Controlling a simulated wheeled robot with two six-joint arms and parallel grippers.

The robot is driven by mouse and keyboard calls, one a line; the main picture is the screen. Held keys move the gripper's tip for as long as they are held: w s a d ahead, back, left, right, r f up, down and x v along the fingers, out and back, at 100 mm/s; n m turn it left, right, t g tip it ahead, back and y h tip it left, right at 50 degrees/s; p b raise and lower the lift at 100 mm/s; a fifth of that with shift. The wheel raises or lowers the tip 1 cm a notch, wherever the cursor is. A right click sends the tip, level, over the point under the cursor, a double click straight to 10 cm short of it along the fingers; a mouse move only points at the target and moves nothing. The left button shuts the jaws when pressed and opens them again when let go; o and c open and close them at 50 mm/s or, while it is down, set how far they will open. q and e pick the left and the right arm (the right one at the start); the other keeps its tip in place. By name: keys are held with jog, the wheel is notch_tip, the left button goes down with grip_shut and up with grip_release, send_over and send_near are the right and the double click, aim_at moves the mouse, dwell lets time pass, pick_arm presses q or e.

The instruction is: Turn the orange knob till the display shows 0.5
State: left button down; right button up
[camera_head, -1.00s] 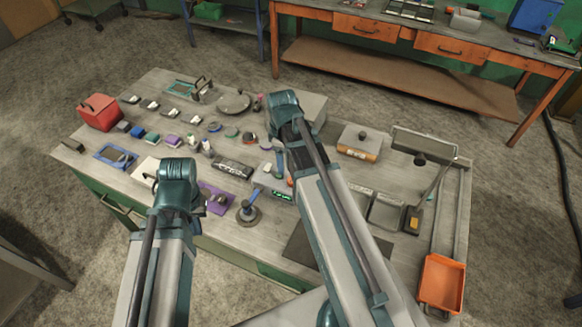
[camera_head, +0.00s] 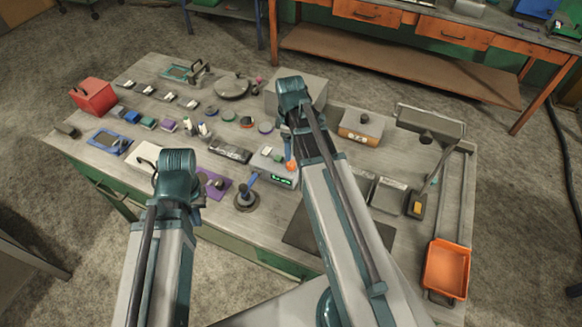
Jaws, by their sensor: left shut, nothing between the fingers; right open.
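The orange knob (camera_head: 290,166) is on a pale grey box in the middle of the bench, partly hidden by my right arm. The box's small display (camera_head: 283,181) is dark with lit green digits, too small to read. My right arm crosses in front of the box's right side, its teal joint above the knob. The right gripper's open jaws are hidden behind this arm, and whether they touch the knob cannot be seen. My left arm ends in a teal joint at the bench's front left. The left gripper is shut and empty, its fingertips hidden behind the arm.
A blue-handled lever on a round dark base (camera_head: 246,198) stands just left of the box. A purple plate (camera_head: 214,186) lies by my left arm. Small blocks and a red box (camera_head: 93,96) fill the back left. An orange tray (camera_head: 446,270) is at the right.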

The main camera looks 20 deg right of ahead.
aim_at(291, 163)
notch_tip(291, 163, down, 8)
jog(key=b, duration=0.7)
jog(key=shift+w+f, duration=0.1)
grip_shut()
